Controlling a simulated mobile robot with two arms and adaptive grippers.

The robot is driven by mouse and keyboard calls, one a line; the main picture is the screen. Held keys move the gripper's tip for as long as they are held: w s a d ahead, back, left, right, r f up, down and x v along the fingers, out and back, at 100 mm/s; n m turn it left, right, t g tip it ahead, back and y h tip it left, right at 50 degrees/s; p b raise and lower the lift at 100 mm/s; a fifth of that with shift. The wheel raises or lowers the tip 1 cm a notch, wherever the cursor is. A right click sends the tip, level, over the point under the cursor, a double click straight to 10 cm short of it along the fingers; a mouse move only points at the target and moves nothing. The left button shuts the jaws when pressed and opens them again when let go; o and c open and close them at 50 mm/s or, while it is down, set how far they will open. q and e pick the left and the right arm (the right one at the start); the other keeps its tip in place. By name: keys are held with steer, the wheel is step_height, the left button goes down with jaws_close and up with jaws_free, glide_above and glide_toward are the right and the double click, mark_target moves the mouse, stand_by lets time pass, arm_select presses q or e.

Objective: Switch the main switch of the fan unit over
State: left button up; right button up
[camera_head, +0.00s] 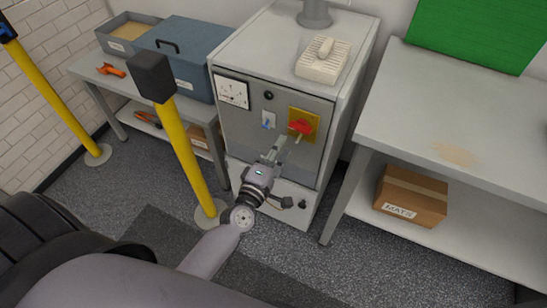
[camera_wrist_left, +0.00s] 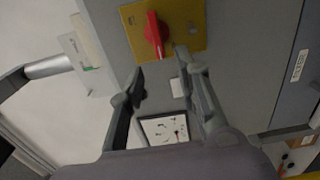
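The fan unit is a grey cabinet (camera_head: 299,78) with a control panel on its front. Its main switch is a red rotary handle (camera_head: 300,127) on a yellow plate (camera_head: 309,113). The handle lies roughly crosswise in the head view. In the left wrist view the red handle (camera_wrist_left: 155,32) stands upright on the yellow plate (camera_wrist_left: 190,22). My left gripper (camera_head: 280,146) is in front of the panel, close to the switch. In the left wrist view its fingers (camera_wrist_left: 160,66) are apart and empty, with the handle just beyond the tips. Whether they touch it cannot be told. My right gripper is not visible.
A yellow post (camera_head: 185,150) stands left of my arm. A table (camera_head: 455,115) is at right, with a carton (camera_head: 411,197) on its lower shelf.

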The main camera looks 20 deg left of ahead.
arm_select(q)
steer(key=s, duration=0.4)
stand_by(0.4)
steer(key=s+d+f+m+g+h, duration=0.1)
steer(key=s+f+m+g, duration=0.35)
steer(key=f, duration=0.95)
steer(key=s+f+m+g, duration=0.3)
steer(key=s+f+m, duration=0.3)
steer(key=f, duration=0.8)
steer(key=s+a+f+m+g, duration=0.1)
steer(key=s+f+m+g, duration=0.2)
steer(key=s+f, duration=0.3)
steer(key=s+a+f+m+g+y, duration=0.1)
steer(key=s+a+f+m+g, duration=0.1)
steer(key=s+f, duration=0.5)
steer(key=s+a+f+m+g, duration=0.2)
steer(key=s+f+m+g, duration=0.2)
steer(key=s, duration=1.2)
step_height(320, 180, down, 2)
steer(key=shift+f+m+y, duration=0.25)
steer(key=shift+m+y, duration=0.05)
steer(key=shift+m, duration=0.15)
